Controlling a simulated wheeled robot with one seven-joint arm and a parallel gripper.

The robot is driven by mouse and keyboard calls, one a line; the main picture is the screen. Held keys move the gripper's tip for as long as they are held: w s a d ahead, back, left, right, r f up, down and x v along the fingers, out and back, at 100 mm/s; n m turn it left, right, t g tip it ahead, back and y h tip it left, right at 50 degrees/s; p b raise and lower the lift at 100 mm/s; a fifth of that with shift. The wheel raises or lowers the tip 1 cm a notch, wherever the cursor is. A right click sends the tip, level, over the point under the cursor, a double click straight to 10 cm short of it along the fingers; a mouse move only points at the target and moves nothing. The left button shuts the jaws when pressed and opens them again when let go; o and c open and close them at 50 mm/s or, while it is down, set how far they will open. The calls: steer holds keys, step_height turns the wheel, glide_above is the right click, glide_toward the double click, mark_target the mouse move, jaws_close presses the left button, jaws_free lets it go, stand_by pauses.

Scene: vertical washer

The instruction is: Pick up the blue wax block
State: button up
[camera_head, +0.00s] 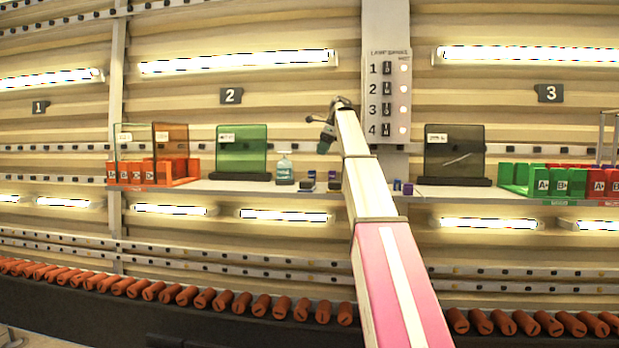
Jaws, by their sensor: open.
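Several small blue and purple pieces sit on the middle shelf. One blue piece (332,175) is on a dark base, left of my arm. Another bluish piece (311,174) is left of it, also on a dark base. Two more small pieces, one blue (397,185) and one purple (408,189), are just right of my arm. Which is the blue wax block I cannot tell at this size. My gripper (324,145) is above the shelf, open and pointing down, apart from the pieces. My arm hides the shelf part between them.
A clear bottle with teal liquid (284,169) and a green panel (242,149) stand to the left. A dark panel (454,154) stands right. A row of orange cylinders (187,295) runs below.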

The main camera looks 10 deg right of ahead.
mark_target(312, 174)
steer(key=x, duration=1.1)
steer(key=shift+r, duration=0.1)
steer(key=c, duration=1)
